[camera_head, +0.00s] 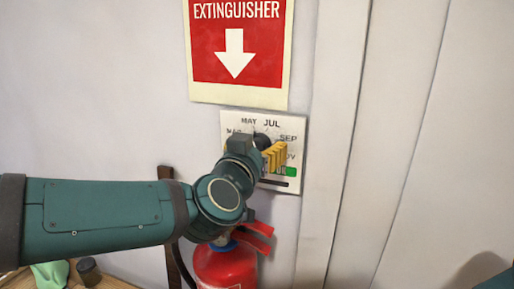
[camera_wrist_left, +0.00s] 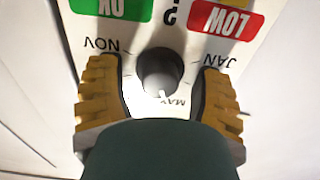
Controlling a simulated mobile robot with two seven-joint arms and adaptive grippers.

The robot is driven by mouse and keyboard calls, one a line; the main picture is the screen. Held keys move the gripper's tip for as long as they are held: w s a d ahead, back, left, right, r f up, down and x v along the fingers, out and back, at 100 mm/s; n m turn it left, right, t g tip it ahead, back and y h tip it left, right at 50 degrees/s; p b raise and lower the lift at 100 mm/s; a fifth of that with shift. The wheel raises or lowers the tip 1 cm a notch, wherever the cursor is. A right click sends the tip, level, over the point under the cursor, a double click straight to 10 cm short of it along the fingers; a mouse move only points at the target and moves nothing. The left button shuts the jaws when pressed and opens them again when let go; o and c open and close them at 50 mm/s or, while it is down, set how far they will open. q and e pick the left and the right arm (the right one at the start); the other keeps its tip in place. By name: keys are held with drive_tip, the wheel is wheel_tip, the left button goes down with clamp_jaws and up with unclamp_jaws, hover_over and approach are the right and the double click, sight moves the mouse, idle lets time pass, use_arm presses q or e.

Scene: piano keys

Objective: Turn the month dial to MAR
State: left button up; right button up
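The month dial is a dark round knob (camera_head: 262,142) on a white panel (camera_head: 235,119) on the wall, with month labels around it. It also shows in the left wrist view (camera_wrist_left: 160,70), where the panel appears upside down. A small white mark on the knob's edge lies near MAY. NOV and JAN are readable there; MAR is partly covered in the head view and hidden in the wrist view. My left gripper (camera_head: 254,152) is at the panel. Its yellow fingers stand open on both sides of the knob, with gaps visible in the left wrist view (camera_wrist_left: 160,100).
A red extinguisher sign (camera_head: 238,45) hangs above the panel. A red fire extinguisher (camera_head: 226,268) is below, close under my left wrist. A green OK label (camera_wrist_left: 112,8) and a red LOW label (camera_wrist_left: 222,22) are on the panel. A wooden surface (camera_head: 110,281) is at lower left.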

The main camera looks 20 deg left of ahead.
use_arm(q)
clamp_jaws()
drive_tip(key=shift+n, duration=0.3)
drive_tip(key=n+b, duration=0.2)
drive_tip(key=n, duration=0.2)
drive_tip(key=shift+a+f+b, duration=0.1)
drive_tip(key=shift+b, duration=0.2)
drive_tip(key=shift+n+b, duration=0.9)
drive_tip(key=shift+n, duration=1.1)
drive_tip(key=shift+o, duration=0.4)
unclamp_jaws()
